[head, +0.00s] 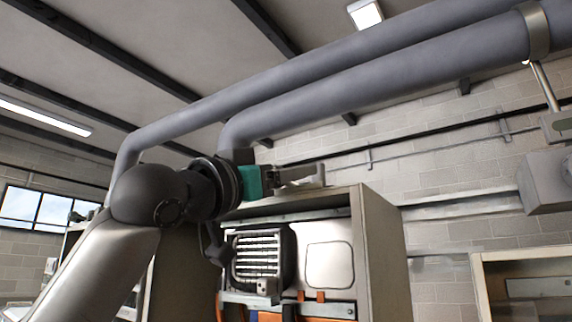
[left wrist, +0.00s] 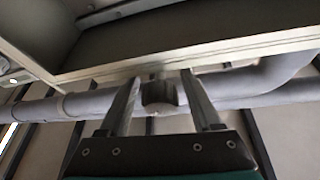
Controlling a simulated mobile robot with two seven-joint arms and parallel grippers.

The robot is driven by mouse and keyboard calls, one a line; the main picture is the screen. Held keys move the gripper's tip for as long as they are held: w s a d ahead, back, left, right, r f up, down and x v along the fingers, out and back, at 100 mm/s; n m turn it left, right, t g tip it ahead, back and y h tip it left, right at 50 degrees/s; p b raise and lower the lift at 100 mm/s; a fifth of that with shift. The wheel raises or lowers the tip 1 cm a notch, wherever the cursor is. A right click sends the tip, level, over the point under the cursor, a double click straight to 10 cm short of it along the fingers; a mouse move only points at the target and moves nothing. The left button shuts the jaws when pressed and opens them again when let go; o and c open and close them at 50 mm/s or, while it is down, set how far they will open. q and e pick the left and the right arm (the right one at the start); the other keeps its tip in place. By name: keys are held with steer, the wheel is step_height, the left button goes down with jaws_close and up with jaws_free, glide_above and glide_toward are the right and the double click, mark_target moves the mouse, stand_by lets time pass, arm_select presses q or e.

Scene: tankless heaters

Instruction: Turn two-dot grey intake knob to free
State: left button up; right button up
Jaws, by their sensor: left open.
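My left gripper (head: 312,176) reaches in from the left, at the top edge of an open heater cabinet (head: 380,245). In the left wrist view its two fingers (left wrist: 160,80) are apart, one on each side of a short grey knob-like piece (left wrist: 161,96). I cannot tell whether either finger touches it. No dots show on this piece, so I cannot confirm it is the two-dot intake knob. I cannot make out a knob in the head view. My right gripper is not in view.
Two thick grey pipes (head: 330,85) run overhead, one bending down behind my left wrist. A finned unit (head: 258,258) sits inside the cabinet below. A second cabinet (head: 482,290) stands at the right, and a grey box (head: 546,182) is on the brick wall.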

arm_select(q)
steer(key=shift+c, duration=0.3)
jaws_close()
stand_by(0.3)
